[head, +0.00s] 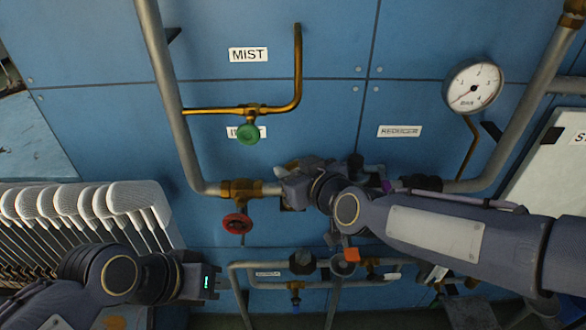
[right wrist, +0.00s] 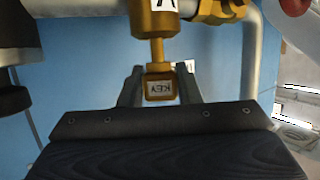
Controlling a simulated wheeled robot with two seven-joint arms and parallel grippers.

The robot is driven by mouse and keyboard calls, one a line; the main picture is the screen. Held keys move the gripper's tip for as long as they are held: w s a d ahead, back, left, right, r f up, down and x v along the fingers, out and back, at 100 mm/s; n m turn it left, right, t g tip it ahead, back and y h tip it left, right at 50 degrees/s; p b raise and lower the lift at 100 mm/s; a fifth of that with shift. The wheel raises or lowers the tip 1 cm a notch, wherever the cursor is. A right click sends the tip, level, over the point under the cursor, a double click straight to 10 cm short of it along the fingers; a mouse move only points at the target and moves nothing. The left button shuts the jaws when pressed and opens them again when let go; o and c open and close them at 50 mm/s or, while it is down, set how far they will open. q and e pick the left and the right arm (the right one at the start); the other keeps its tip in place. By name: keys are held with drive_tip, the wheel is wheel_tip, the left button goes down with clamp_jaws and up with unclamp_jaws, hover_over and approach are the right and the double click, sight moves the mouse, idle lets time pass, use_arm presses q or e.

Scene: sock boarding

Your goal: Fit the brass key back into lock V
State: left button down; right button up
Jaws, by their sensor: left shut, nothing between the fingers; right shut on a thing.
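The brass key (right wrist: 159,89), a block with an upside-down KEY label, sits between the fingers of my right gripper (right wrist: 160,80) in the right wrist view. Its narrow stem points up to the end of the brass lock V (right wrist: 152,22), whose white label is partly cut off by the frame. Stem and lock look in line and touching; how deep the stem sits I cannot tell. In the head view my right gripper (head: 290,186) is at the pipe joint and hides key and lock. My left gripper (head: 214,281) is shut and empty at lower left.
A red valve wheel (head: 236,223) hangs left of my right gripper. A green valve (head: 248,132) and a gauge (head: 473,88) are above. A rack of white sock boards (head: 132,199) stands at left, near my left arm.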

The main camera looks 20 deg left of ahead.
drive_tip(key=shift+f+b, duration=1.05)
drive_tip(key=shift+f, duration=0.15)
drive_tip(key=o, duration=1.2)
drive_tip(key=v, duration=0.7)
drive_tip(key=shift+s+d+p, duration=0.25)
drive_tip(key=shift+d+p, duration=0.05)
drive_tip(key=shift+p, duration=0.15)
drive_tip(key=shift+r, duration=0.1)
